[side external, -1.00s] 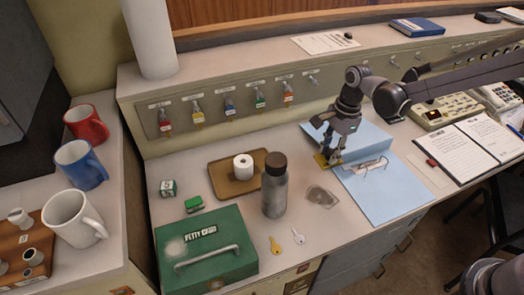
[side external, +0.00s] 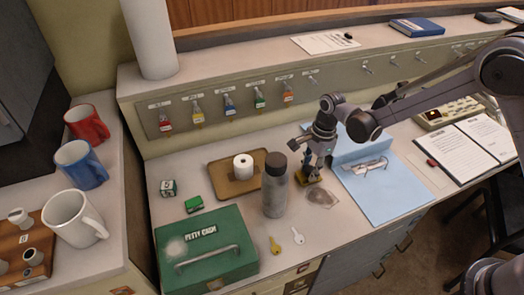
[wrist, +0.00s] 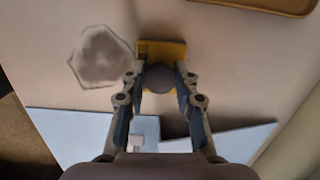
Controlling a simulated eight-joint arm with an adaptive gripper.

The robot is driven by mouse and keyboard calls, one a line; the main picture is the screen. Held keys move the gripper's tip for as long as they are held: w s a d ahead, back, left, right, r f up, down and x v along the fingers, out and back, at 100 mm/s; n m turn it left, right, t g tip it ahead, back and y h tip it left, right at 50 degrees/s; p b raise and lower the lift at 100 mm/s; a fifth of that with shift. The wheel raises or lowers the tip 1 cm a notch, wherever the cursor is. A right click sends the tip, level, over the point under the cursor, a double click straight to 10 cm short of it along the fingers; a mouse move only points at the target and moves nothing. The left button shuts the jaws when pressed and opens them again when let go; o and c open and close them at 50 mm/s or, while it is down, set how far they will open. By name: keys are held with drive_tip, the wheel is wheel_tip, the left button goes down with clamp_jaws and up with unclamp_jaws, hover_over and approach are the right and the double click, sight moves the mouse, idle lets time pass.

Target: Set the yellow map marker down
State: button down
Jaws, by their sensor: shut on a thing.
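The yellow map marker (side external: 309,180) has a yellow block-like base and, in the wrist view (wrist: 175,50), a round grey knob on top. My gripper (side external: 313,168) is shut on the marker; its two fingers (wrist: 160,82) close on either side of the knob in the wrist view. The marker is low over the bare desk between the dark bottle and the blue folder. I cannot tell whether its base touches the desk. The fingers hide part of it in the side view.
A grey irregular patch (side external: 322,197) lies on the desk beside the marker. The dark bottle (side external: 275,192) stands close to the left, with a brown tray (side external: 218,182) behind it. The blue folder (side external: 395,197) lies to the right.

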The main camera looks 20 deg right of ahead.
drive_tip(key=c, duration=1)
unclamp_jaws()
drive_tip(key=shift+f, duration=0.1)
wheel_tip(320, 180, up, 12)
drive_tip(key=d, duration=0.2)
drive_tip(key=s+d+r+n+t, duration=0.3)
drive_tip(key=s+d+r+n, duration=0.3)
drive_tip(key=s+r+n, duration=0.3)
drive_tip(key=shift+s+d+r+n+t+h, duration=0.1)
drive_tip(key=shift+s+d+n+t+h, duration=0.15)
drive_tip(key=shift+s+d+n+t, duration=0.95)
drive_tip(key=shift+s+d+r+n+t+h, duration=0.2)
drive_tip(key=shift+s+d+n, duration=0.45)
drive_tip(key=shift+s+n, duration=1.25)
drive_tip(key=shift+s+d+r+n+t+h, duration=0.1)
drive_tip(key=shift+s+d+n+t+h, duration=0.15)
drive_tip(key=shift+s+d+n+t, duration=1.2)
drive_tip(key=shift+s+a+m+g, duration=0.45)
drive_tip(key=shift+s+a+g, duration=0.1)
drive_tip(key=shift+g, duration=0.2)
